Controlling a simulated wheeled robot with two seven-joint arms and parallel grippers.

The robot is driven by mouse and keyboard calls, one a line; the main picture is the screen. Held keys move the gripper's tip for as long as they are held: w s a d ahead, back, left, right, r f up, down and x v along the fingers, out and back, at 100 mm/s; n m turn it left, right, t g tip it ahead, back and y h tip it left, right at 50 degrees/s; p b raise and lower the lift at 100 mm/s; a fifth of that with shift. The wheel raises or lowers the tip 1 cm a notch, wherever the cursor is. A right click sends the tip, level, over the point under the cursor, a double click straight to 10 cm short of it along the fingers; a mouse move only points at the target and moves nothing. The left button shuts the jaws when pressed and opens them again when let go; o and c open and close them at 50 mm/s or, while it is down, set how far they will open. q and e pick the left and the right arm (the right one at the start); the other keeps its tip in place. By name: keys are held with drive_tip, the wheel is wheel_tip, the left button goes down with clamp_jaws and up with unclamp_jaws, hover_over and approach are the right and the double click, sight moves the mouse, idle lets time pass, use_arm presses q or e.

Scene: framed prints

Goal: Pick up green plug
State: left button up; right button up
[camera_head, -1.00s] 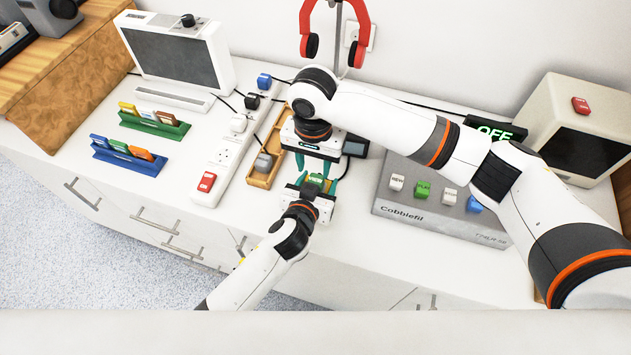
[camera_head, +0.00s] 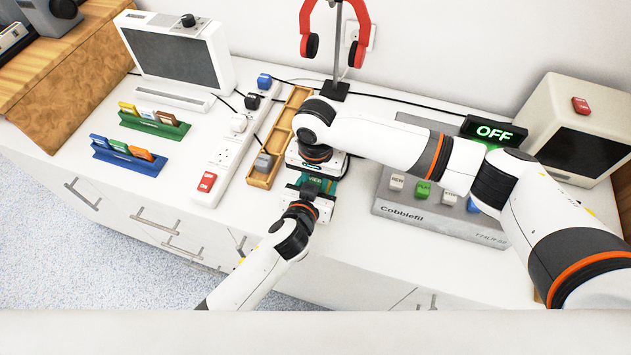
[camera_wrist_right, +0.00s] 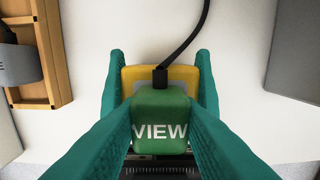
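The green plug (camera_wrist_right: 162,120) is marked VIEW and has a black cable running from its top in the right wrist view. It sits against a yellow block (camera_wrist_right: 162,74). In the head view the plug (camera_head: 311,185) shows as a small patch between the grippers. My right gripper (camera_wrist_right: 161,125) points down from above, its teal fingers close against both sides of the plug. My left gripper (camera_head: 311,191) reaches in from below; its teal fingers flank the yellow block in the right wrist view.
A wooden tray (camera_head: 262,180) with a grey plug (camera_head: 263,162) and a white power strip (camera_head: 228,158) lie left of the grippers. Red headphones (camera_head: 305,14) hang behind. A lit OFF sign (camera_head: 494,132) stands back right.

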sight(315, 180)
drive_tip(key=shift+r, duration=0.1)
drive_tip(key=shift+c, duration=0.4)
wheel_tip(315, 180, up, 10)
use_arm(q)
drive_tip(key=o, duration=1.3)
drive_tip(key=shift+c, duration=0.2)
drive_tip(key=shift+s, duration=0.1)
